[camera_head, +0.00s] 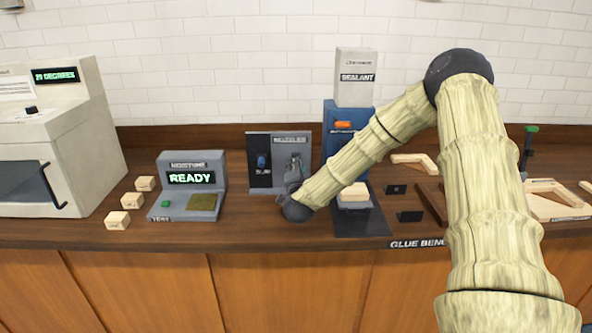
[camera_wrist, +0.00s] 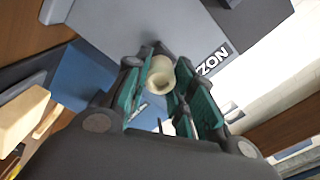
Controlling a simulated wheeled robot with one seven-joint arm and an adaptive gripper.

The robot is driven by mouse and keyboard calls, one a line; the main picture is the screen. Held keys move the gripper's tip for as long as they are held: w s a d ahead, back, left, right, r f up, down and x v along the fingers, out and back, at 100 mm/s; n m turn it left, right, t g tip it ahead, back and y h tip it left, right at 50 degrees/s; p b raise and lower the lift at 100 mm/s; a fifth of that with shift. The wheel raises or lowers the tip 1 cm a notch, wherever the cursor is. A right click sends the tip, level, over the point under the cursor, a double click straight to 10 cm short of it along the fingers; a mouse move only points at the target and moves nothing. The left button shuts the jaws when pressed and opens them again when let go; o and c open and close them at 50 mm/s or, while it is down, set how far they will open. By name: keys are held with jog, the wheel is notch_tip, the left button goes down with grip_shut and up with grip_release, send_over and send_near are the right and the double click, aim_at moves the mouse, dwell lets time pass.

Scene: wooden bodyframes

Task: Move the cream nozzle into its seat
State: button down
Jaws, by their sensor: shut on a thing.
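The cream nozzle (camera_wrist: 161,78) is a pale, round, hollow piece in the wrist view. My gripper (camera_wrist: 160,70) has its teal-padded fingers shut on it, one on each side. In the head view my arm comes in from the right, and its dark wrist is low in front of the nozzle rack (camera_head: 258,180). The nozzle is not visible there. The sealant dispenser (camera_head: 329,140) is a blue stand with a white cartridge box (camera_head: 356,78) on top. My forearm covers part of it. I cannot make out the nozzle's seat clearly.
A wooden block (camera_head: 354,192) sits on the dispenser's dark base. The moisture tester (camera_head: 160,187) reading READY and several small blocks (camera_head: 118,221) stand left. An oven-like machine (camera_head: 90,160) is far left. Black brackets (camera_head: 409,216) and wooden frames (camera_head: 540,207) lie right.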

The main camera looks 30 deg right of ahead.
jog(key=shift+x, duration=0.85)
jog(key=c, duration=1.1)
grip_release()
jog(key=v, duration=1.2)
